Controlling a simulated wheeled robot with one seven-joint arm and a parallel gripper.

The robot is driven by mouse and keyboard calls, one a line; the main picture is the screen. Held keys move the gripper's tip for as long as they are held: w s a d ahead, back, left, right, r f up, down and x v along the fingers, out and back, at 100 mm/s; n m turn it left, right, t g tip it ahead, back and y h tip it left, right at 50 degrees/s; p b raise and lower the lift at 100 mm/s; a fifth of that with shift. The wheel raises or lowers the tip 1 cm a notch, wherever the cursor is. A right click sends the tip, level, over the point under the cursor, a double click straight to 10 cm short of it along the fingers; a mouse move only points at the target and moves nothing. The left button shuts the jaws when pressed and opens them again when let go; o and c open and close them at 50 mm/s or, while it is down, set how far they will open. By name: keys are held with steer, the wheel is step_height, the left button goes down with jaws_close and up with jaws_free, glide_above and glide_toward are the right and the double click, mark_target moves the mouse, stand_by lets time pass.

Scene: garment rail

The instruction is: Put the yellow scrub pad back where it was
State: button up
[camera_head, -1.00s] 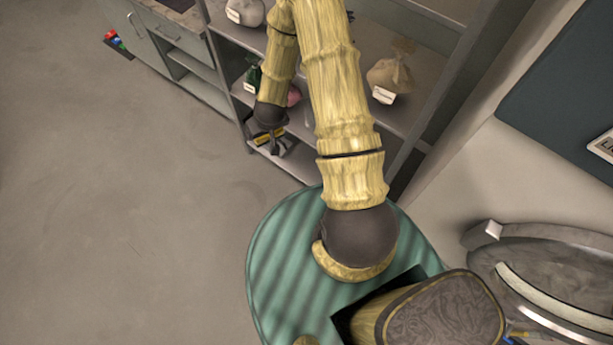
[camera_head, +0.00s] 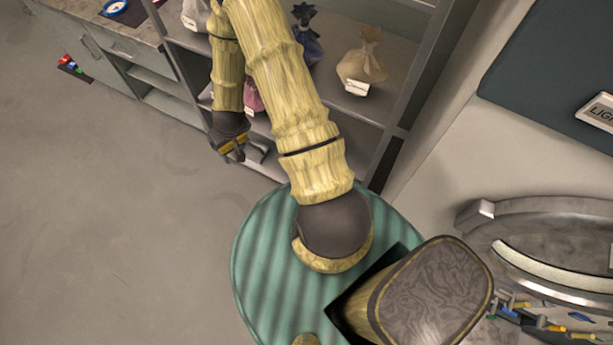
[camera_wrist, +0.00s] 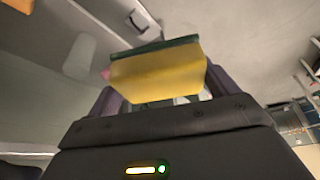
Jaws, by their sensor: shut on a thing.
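The yellow scrub pad (camera_wrist: 160,77) is between the fingers of my gripper (camera_wrist: 158,92) in the wrist view. It is a yellow block with a dark green layer along its far edge. My gripper is shut on it. In the head view, my gripper (camera_head: 236,152) hangs in front of the lower part of the shelf unit, over the open floor side.
A grey shelf unit (camera_head: 392,102) stands ahead, holding a tan tied bag (camera_head: 362,62), a dark blue bag (camera_head: 306,38) and a pink item (camera_head: 252,96). A counter with drawers (camera_head: 125,52) adjoins at left. Small coloured blocks (camera_head: 72,66) lie on the floor.

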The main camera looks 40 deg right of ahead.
steer(key=d+f+m+g+h+b, duration=0.1)
steer(key=d+f+m+b, duration=0.3)
steer(key=f+b, duration=1.7)
steer(key=s+d+f+m+h+b, duration=0.1)
steer(key=d+f+m+b, duration=0.3)
steer(key=d+f+b, duration=1)
steer(key=d+f+m+g+h+b, duration=0.1)
steer(key=d+f+m+b, duration=0.4)
steer(key=f+b, duration=2.4)
steer(key=d+h+b, duration=0.1)
steer(key=d, duration=0.4)
steer(key=shift+s+f+g, duration=0.3)
steer(key=shift+s, duration=0.05)
steer(key=shift+f, duration=0.1)
step_height(320, 180, down, 6)
steer(key=b, duration=0.4)
steer(key=shift+f+b, duration=1.4)
steer(key=shift+f, duration=0.5)
steer(key=shift+f, duration=0.1)
